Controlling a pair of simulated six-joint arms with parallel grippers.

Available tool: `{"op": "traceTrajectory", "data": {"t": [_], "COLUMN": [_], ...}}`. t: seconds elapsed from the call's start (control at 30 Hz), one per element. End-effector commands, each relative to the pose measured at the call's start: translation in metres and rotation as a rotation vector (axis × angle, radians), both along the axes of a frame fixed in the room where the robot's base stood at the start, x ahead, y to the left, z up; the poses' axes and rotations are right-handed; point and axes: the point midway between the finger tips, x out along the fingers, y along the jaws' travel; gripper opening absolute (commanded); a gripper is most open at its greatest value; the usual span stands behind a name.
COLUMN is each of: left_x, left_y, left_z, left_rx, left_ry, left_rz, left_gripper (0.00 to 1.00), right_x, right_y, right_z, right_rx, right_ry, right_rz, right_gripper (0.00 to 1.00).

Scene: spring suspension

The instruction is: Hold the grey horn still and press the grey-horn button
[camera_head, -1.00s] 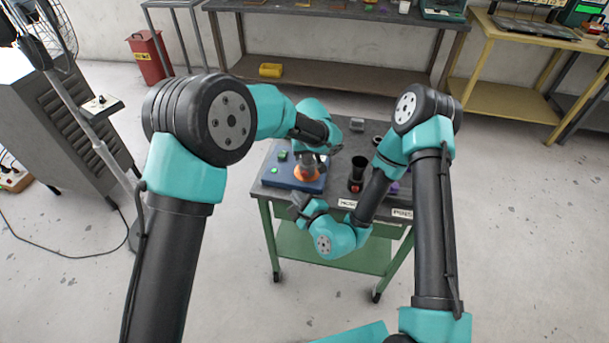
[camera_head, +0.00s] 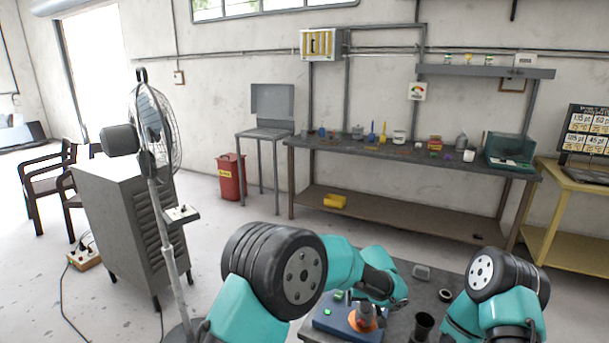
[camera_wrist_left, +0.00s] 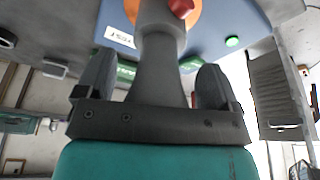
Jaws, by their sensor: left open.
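The grey horn (camera_head: 364,312) stands on an orange disc on a blue box (camera_head: 338,322) on the cart. In the left wrist view the horn (camera_wrist_left: 155,70) runs between the two fingers of my left gripper (camera_wrist_left: 152,82), which is open, with a finger on each side. I cannot tell whether either finger touches it. In the head view my left gripper (camera_head: 392,302) is partly hidden by its own arm. A lit green button (camera_wrist_left: 232,42) and a "TEST" label (camera_wrist_left: 120,37) show on the blue box. My right gripper is out of frame.
A black cup (camera_head: 424,325), a black ring (camera_head: 445,295) and a grey block (camera_head: 421,271) are on the cart top right of the box. A stand fan (camera_head: 155,130) and a grey cabinet (camera_head: 115,195) are at the left. A workbench (camera_head: 400,160) stands behind.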

Motion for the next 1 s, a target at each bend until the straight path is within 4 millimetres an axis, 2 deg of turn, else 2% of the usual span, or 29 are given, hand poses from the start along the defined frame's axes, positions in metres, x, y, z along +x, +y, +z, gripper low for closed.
{"op": "traceTrajectory", "data": {"t": [0.27,0.73,1.0], "left_x": [-0.006,-0.030,-0.035], "left_y": [0.000,0.002,0.003], "left_z": [0.020,0.099,0.115], "left_rx": [-0.001,-0.002,0.000], "left_ry": [-0.002,-0.002,-0.001], "left_rz": [0.000,-0.001,0.000], "left_gripper": [0.87,0.87,0.87], "right_x": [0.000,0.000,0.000], "right_y": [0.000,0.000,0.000], "right_z": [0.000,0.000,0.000], "right_rx": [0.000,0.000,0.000], "right_ry": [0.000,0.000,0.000], "right_rz": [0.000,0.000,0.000], "right_gripper": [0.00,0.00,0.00]}}
